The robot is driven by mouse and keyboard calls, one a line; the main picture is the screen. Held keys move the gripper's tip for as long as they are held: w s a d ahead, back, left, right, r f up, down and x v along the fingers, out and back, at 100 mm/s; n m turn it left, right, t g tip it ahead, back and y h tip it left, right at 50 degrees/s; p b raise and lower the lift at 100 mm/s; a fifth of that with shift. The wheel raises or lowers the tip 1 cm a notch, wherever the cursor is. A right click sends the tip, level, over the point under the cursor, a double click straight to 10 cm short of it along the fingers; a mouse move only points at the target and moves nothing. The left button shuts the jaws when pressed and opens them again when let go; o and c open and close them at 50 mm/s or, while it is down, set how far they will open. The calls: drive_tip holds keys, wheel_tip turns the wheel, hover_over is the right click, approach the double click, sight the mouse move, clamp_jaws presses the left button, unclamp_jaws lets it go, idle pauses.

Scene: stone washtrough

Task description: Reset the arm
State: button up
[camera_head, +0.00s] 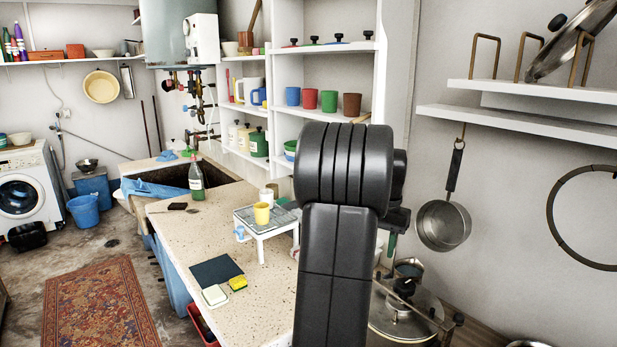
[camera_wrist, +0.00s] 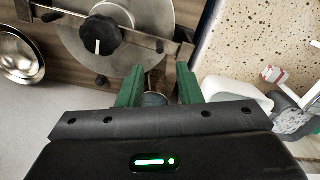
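My arm (camera_head: 335,240) rises in front of the worktop in the head view and hides part of it. My gripper (camera_wrist: 160,76) shows in the wrist view with its two green fingers apart. A dark round object lies in line with the gap, and I see no finger closed on it. In the head view the gripper is mostly hidden behind my arm; only a bit of green shows at its right, above the metal lids.
Grinding-disc-like lids with a dark knob (camera_wrist: 100,36) lie below the gripper. A saucepan (camera_head: 443,224) hangs on the right wall. Shelves stand behind.

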wheel_tip(320, 180, up, 7)
wheel_tip(320, 180, down, 14)
drive_tip(key=shift+r, duration=0.1)
drive_tip(key=shift+s+a+f+n, duration=0.2)
drive_tip(key=shift+f+n, duration=0.1)
drive_tip(key=shift+n, duration=0.1)
drive_tip(key=shift+s+a+n+b, duration=0.45)
drive_tip(key=shift+a+n+b, duration=0.05)
drive_tip(key=shift+n+b, duration=0.3)
drive_tip(key=s+n+b, duration=0.1)
drive_tip(key=a+n+b, duration=0.1)
drive_tip(key=n, duration=0.1)
drive_tip(key=shift+s+a, duration=0.15)
drive_tip(key=shift+s, duration=0.25)
drive_tip(key=s+n+b, duration=0.1)
drive_tip(key=n+b, duration=0.1)
drive_tip(key=s+n+b, duration=0.2)
drive_tip(key=n, duration=0.1)
drive_tip(key=shift+s+a, duration=0.15)
drive_tip(key=shift+a, duration=0.25)
wheel_tip(320, 180, up, 11)
drive_tip(key=p, duration=0.1)
drive_tip(key=shift+r, duration=0.1)
